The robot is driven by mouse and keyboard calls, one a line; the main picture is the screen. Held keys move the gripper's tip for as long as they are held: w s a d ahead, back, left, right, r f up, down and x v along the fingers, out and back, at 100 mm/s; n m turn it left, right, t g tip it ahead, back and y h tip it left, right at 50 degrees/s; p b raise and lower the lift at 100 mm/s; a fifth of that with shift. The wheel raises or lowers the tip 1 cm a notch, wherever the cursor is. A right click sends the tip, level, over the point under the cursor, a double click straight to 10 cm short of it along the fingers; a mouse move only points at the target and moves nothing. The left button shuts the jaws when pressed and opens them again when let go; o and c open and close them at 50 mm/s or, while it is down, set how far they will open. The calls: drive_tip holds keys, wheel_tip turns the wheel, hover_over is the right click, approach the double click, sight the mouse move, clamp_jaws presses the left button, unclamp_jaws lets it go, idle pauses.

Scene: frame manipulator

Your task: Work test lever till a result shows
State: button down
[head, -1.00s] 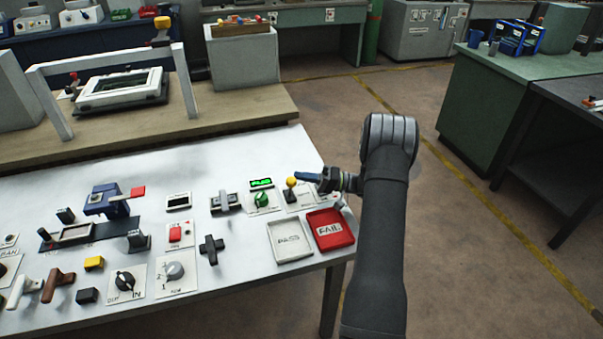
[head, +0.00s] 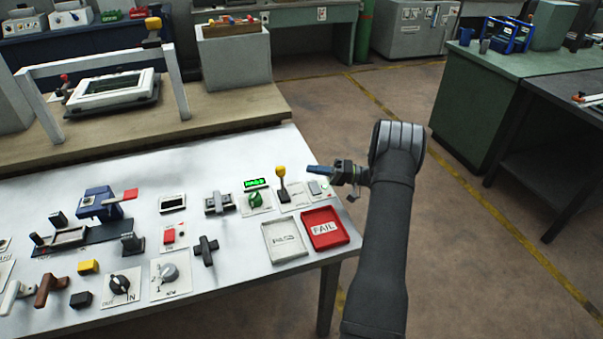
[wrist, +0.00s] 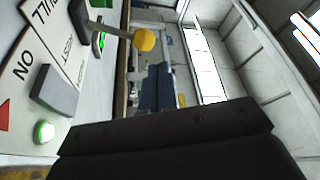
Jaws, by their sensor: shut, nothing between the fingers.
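The test lever has a yellow knob (head: 281,171) on a dark stem and stands roughly upright on its plate at the right of the white table. In the wrist view the knob (wrist: 145,39) shows at the top, on a grey stem. My gripper (head: 314,170) is shut and empty, just right of the knob and apart from it. Its dark blue fingers (wrist: 160,88) show in the wrist view. A small display (head: 255,183) behind the lever is lit green; its text is too small to read surely. A green lamp (wrist: 44,131) is lit in the wrist view.
A white PASS tray (head: 284,240) and a red FAIL tray (head: 324,228) lie in front of the lever, both empty. A green knob (head: 255,201) sits to its left. A grey switch (wrist: 55,90) is beside the lamp. Several other controls crowd the table's left.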

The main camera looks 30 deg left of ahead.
sight(282, 181)
drive_tip(key=v, duration=0.5)
drive_tip(key=shift+w+d+f, duration=0.15)
drive_tip(key=shift+d, duration=0.15)
drive_tip(key=s+a, duration=0.8)
drive_tip(key=shift+a, duration=0.35)
drive_tip(key=shift+w+a+r, duration=0.25)
drive_tip(key=shift+w+a, duration=0.15)
